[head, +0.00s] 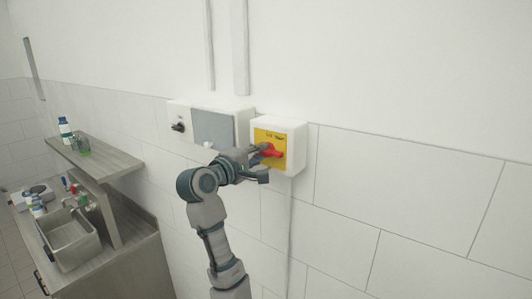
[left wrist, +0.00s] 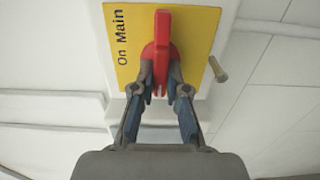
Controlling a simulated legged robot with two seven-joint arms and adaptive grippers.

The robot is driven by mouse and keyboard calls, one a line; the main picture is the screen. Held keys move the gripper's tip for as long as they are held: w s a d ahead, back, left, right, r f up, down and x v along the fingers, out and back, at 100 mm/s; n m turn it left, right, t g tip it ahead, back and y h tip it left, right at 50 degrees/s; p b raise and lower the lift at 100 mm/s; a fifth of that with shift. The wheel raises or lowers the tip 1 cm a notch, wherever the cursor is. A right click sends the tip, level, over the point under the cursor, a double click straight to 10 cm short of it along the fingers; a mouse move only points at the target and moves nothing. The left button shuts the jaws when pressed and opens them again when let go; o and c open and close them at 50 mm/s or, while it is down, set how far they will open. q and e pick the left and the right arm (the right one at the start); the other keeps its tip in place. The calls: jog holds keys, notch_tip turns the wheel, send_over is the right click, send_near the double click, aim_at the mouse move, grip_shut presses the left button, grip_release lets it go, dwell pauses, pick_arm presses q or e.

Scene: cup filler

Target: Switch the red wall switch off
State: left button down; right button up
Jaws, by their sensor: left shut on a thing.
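The red switch (head: 271,153) sits on a yellow plate (head: 263,136) on a white wall box (head: 297,150). In the left wrist view the red switch (left wrist: 162,45) stands across the yellow plate (left wrist: 126,62), with "On Main" printed beside it. My left gripper (head: 258,162) reaches the switch from the left in the head view. In the left wrist view its fingers (left wrist: 161,84) are shut on the switch handle, one on each side. My right gripper is not in view.
A second wall box with a grey panel (head: 213,127) and a black knob (head: 178,127) is left of the switch box. A shelf (head: 104,159) with bottles and a sink (head: 73,240) are at the left. The wall to the right is clear.

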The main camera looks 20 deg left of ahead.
pick_arm(q)
jog(key=shift+w+a+f, duration=0.1)
jog(key=shift+a+f, duration=0.1)
jog(key=shift+f, duration=0.15)
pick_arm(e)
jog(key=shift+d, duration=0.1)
pick_arm(q)
jog(key=c, duration=1.3)
grip_release()
jog(key=shift+o, duration=0.6)
jog(key=shift+s+a+r, duration=0.2)
jog(key=shift+s+a, duration=0.15)
jog(key=shift+a, duration=0.05)
jog(key=a+v, duration=0.1)
jog(key=v, duration=1.1)
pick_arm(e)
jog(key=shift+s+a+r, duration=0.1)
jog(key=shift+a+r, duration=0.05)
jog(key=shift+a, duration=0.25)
pick_arm(q)
jog(key=shift+f, duration=0.1)
